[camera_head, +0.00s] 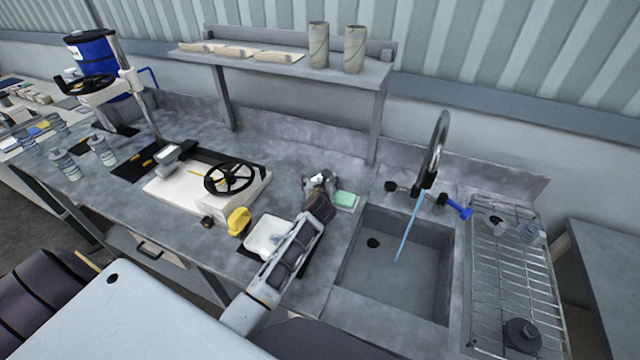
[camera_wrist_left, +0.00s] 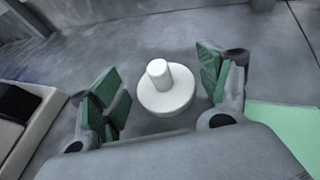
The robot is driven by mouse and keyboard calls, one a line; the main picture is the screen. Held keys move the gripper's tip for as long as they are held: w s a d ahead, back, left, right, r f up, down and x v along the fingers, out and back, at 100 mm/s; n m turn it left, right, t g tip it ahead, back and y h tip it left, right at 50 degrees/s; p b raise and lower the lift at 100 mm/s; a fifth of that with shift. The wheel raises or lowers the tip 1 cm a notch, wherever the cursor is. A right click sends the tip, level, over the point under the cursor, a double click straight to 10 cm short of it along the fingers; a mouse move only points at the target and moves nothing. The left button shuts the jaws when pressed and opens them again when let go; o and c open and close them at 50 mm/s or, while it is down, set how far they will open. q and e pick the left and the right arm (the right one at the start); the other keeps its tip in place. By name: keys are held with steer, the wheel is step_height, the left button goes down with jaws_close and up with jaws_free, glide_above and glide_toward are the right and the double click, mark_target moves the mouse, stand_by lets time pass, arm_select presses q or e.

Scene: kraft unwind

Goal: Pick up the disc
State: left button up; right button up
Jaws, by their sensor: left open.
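In the left wrist view, a white round disc (camera_wrist_left: 178,101) with a short upright cylindrical knob (camera_wrist_left: 159,73) on top rests on the grey worktop. My left gripper (camera_wrist_left: 165,86) is open, its green-padded fingers on either side of the disc with a gap on each side. Nothing is between the pads except the view of the disc. In the head view, my left gripper (camera_head: 321,183) is over the counter left of the sink and mostly covers the disc there. My right gripper is not in view.
A pale green pad (camera_head: 346,200) lies right of the gripper. A white tray (camera_head: 267,236), a yellow object (camera_head: 238,221) and a pale block with a black handwheel (camera_head: 228,177) are to the left. The sink (camera_head: 349,280) is at right, and a shelf (camera_head: 300,68) stands behind.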

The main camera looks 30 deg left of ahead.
mark_target(320, 176)
arm_select(q)
steer(key=shift+x, duration=1.15)
steer(key=c, duration=0.9)
steer(key=shift+r, duration=5.05)
